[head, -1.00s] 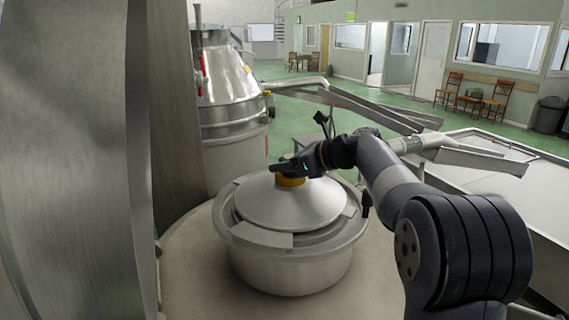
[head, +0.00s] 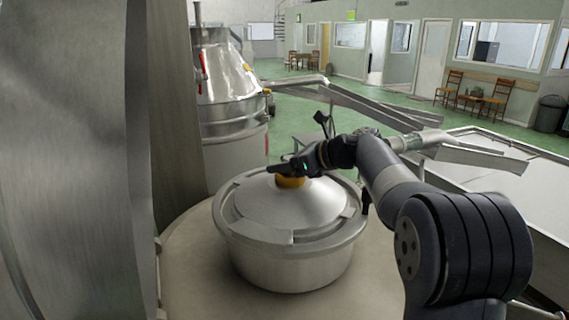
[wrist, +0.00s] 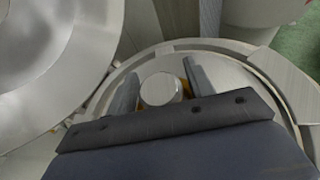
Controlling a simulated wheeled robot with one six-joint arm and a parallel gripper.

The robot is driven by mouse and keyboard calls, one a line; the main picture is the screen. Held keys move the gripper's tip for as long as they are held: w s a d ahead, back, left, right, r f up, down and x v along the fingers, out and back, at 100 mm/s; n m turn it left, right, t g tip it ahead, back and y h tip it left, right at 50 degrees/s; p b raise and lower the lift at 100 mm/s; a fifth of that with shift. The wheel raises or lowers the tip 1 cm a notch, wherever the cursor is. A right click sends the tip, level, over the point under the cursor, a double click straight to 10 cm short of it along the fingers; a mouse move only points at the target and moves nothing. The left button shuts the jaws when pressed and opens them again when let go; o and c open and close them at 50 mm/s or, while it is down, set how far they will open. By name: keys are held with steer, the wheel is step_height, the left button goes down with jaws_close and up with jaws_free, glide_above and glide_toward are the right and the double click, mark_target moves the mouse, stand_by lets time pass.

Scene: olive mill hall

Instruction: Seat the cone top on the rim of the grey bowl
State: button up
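The cone top (head: 310,207) is a shallow pale metal cone with flat plates at its edge and a yellow knob (head: 290,181). It lies level within the rim circle of the grey bowl (head: 290,262), its plates about flush with the rim. I cannot tell whether it touches all round. My gripper (head: 283,168) is at the knob, with its fingers close on both sides. In the wrist view the knob's round pale top (wrist: 160,88) lies between the two fingers, with yellow showing beside it. The far underside of the cone is hidden.
The bowl stands on a beige round surface (head: 190,262). A tall metal wall (head: 70,150) is close on the left. A metal vessel (head: 228,100) stands behind. Metal chutes (head: 370,105) and a large tray (head: 530,210) lie to the right.

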steer(key=shift+o, duration=0.9)
steer(key=shift+f, duration=0.25)
steer(key=v, duration=1.1)
steer(key=shift+w+a, duration=0.1)
steer(key=shift+a, duration=0.05)
steer(key=x, duration=1)
steer(key=shift+w+a+f, duration=0.15)
steer(key=shift+w+a, duration=0.05)
steer(key=shift+a, duration=0.1)
steer(key=shift+r, duration=0.4)
steer(key=shift+d, duration=0.1)
steer(key=shift+f, duration=0.1)
